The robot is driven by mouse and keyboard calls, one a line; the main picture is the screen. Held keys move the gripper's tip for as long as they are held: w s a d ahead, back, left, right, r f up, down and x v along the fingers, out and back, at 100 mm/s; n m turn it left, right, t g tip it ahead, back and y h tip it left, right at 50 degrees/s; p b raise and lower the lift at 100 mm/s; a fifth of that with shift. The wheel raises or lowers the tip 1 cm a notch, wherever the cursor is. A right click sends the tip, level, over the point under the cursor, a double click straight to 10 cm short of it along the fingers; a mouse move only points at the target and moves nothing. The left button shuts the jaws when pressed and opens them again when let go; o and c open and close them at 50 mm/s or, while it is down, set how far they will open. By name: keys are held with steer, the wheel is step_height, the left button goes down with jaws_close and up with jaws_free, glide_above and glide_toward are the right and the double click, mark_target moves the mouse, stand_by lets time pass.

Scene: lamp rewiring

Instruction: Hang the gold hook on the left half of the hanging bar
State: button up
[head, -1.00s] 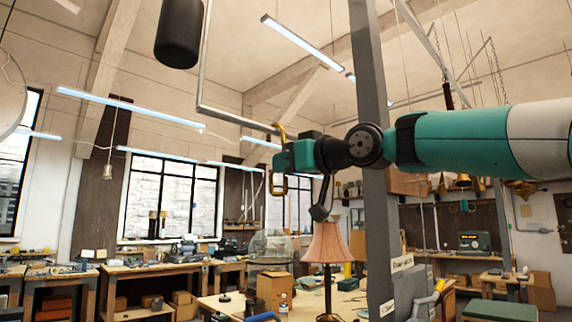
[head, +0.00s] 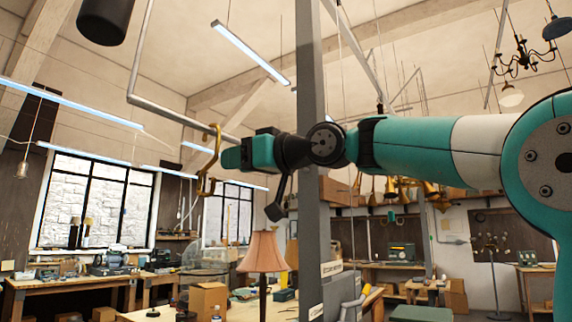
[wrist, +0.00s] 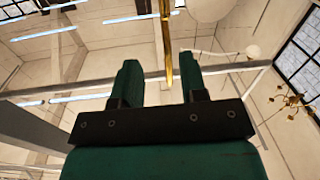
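The gold hook (head: 208,160) hangs upright, its upper end at the grey hanging bar (head: 165,111), a little right of the bar's left bend. The bar's right end is hidden behind my arm, so I cannot tell the hook's exact place along it. My gripper (head: 226,158) is just right of the hook and seems clear of it. In the wrist view, my gripper (wrist: 160,72) is open, its fingers apart, with the gold stem of the hook (wrist: 167,40) showing in the gap and touching neither finger. The bar crosses the wrist view (wrist: 225,68).
A grey post (head: 311,80) stands close behind my arm. A dark cylinder (head: 105,18) hangs at upper left. A pink-shaded lamp (head: 263,252) stands below, with workbenches (head: 60,282) along the far wall. Open air surrounds the bar.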

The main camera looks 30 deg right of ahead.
steer(key=b+v, duration=0.2)
steer(key=v, duration=1)
steer(key=shift+s, duration=0.1)
steer(key=shift+f, duration=0.1)
stand_by(0.7)
steer(key=w+a+f+m+g+b, duration=0.1)
steer(key=a+f+g, duration=0.35)
steer(key=f, duration=0.85)
steer(key=w+a+f+m+g, duration=0.1)
steer(key=a+f+g, duration=0.35)
steer(key=f, duration=0.85)
steer(key=s+a+f+n+g+h, duration=0.1)
steer(key=s+a+f+g+h, duration=0.1)
steer(key=s+f, duration=0.6)
steer(key=s+a+f+n+g+h, duration=0.1)
steer(key=s+f+g, duration=0.4)
steer(key=f, duration=0.8)
steer(key=s+a+h, duration=0.1)
steer(key=s+a, duration=0.1)
steer(key=s, duration=0.1)
steer(key=shift+s+a+n, duration=0.3)
